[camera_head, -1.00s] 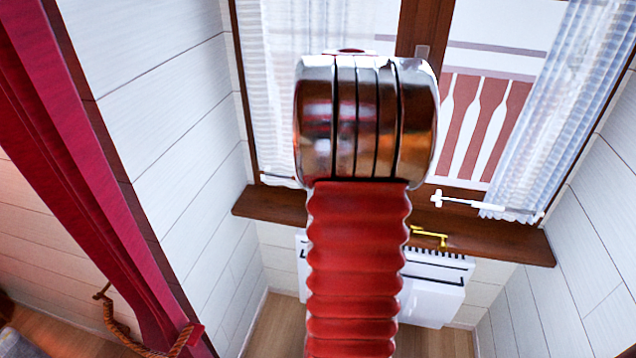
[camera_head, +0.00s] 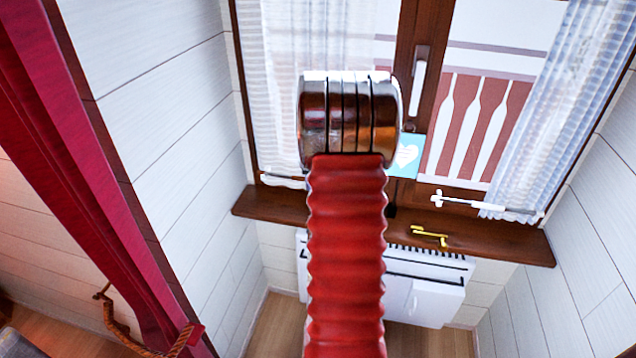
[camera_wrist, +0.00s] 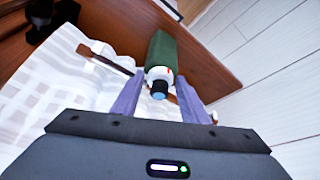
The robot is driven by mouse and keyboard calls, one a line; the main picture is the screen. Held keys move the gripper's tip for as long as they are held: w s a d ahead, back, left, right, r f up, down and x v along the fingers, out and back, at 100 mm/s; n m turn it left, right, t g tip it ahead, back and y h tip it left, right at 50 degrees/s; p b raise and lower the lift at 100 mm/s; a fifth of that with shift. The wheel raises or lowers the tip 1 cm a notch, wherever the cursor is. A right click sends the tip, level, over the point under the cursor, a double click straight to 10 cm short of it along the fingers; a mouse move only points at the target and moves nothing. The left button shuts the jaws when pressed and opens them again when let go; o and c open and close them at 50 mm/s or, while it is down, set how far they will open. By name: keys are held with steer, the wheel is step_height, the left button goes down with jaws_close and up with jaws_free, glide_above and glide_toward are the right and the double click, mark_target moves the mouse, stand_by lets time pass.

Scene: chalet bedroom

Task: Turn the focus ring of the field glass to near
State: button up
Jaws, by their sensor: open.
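The field glass, it seems, is the dark green tube (camera_wrist: 161,50) in the wrist view. Its near end has a white ring (camera_wrist: 161,74) with a small red mark, and a dark tip with a blue face (camera_wrist: 159,90). My gripper (camera_wrist: 160,84) is open, with one grey-purple finger on each side of this end. The right finger is close to the white ring; I cannot tell whether it touches. In the head view my arm hides the gripper and the field glass.
The wooden window sill (camera_head: 480,235) carries a yellow object (camera_head: 430,236). A light blue heart card (camera_head: 408,156) shows beside my arm at the window. A white radiator (camera_head: 425,295) is below. In the wrist view, black objects (camera_wrist: 50,18) and a checked cloth (camera_wrist: 40,85) lie left.

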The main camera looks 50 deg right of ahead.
steer(key=c, duration=0.7)
steer(key=shift+a, duration=0.2)
steer(key=shift+c, duration=0.3)
steer(key=shift+d, duration=0.2)
